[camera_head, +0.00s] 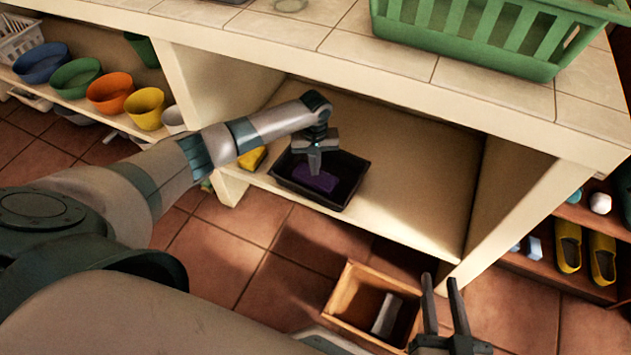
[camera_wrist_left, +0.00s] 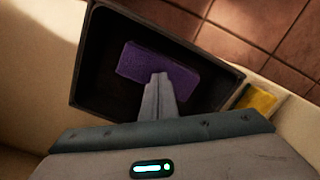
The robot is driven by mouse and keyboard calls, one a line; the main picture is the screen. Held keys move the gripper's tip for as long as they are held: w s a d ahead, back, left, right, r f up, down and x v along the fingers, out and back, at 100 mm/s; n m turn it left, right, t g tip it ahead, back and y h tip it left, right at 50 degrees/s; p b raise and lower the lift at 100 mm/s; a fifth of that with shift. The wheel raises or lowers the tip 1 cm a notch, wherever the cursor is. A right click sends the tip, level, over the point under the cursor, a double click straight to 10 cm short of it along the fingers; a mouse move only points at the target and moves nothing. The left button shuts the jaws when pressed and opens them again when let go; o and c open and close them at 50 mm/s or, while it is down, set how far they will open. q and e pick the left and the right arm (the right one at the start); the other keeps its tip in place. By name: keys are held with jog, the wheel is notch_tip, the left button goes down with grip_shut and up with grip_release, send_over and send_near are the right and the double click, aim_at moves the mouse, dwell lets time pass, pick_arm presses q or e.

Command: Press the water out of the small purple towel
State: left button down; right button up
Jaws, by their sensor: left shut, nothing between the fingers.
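The small purple towel (camera_head: 317,181) lies folded as a flat block in a black tray (camera_head: 347,196) on the low shelf under the counter. It also shows in the left wrist view (camera_wrist_left: 140,61), inside the tray (camera_wrist_left: 90,80). My left gripper (camera_head: 314,168) is shut and empty, pointing down over the towel. In the left wrist view its closed fingertips (camera_wrist_left: 160,80) overlap the towel's near edge; I cannot tell whether they touch it. My right gripper (camera_head: 442,285) is open and empty at the lower right, its fingers pointing up, away from the tray.
A yellow sponge-like block (camera_head: 252,158) sits left of the tray. A wooden box (camera_head: 344,301) with a grey block stands on the floor. A green basket (camera_head: 480,35) is on the counter above. Shelf room right of the tray is clear.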

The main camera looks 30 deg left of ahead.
pick_arm(q)
jog(key=shift+f+b, duration=0.3)
jog(key=shift+f, duration=0.4)
dwell(0.6)
